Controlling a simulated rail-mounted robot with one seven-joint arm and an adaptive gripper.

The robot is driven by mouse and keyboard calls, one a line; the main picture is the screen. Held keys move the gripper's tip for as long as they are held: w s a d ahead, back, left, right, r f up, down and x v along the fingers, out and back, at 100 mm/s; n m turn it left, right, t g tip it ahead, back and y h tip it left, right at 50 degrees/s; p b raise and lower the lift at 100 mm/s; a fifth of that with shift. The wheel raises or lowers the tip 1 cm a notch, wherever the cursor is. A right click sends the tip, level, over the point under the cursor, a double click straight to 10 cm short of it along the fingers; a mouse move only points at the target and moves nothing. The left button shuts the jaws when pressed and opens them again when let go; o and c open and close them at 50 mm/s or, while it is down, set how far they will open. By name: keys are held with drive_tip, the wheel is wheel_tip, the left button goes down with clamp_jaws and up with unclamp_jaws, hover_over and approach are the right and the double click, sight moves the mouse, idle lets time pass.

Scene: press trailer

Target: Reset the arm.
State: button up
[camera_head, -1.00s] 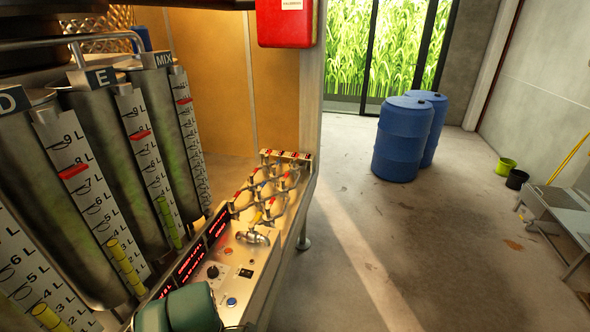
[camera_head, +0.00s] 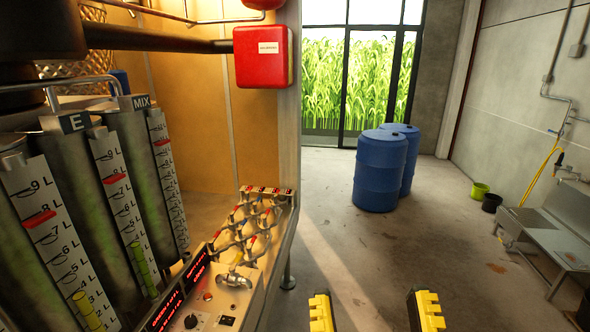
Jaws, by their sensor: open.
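My gripper (camera_head: 374,312) shows at the bottom edge, right of centre. Its two yellow and black fingers stand well apart with bare floor between them, so it is open and empty. The rest of the gripper and my arm are below the picture. The fingers appear clear of the press trailer's control panel (camera_head: 240,264), which is to their left.
Tall metal tanks with litre scales (camera_head: 118,190) fill the left side. A red box (camera_head: 262,57) is on the trailer's post. Blue barrels (camera_head: 379,170) stand by the window. A metal bench (camera_head: 545,238) is at right. The middle floor is clear.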

wheel_tip(320, 180, up, 22)
drive_tip(key=m+p, duration=0.1)
drive_tip(key=p, duration=2.1)
drive_tip(key=shift+w, duration=0.25)
drive_tip(key=shift+r, duration=0.1)
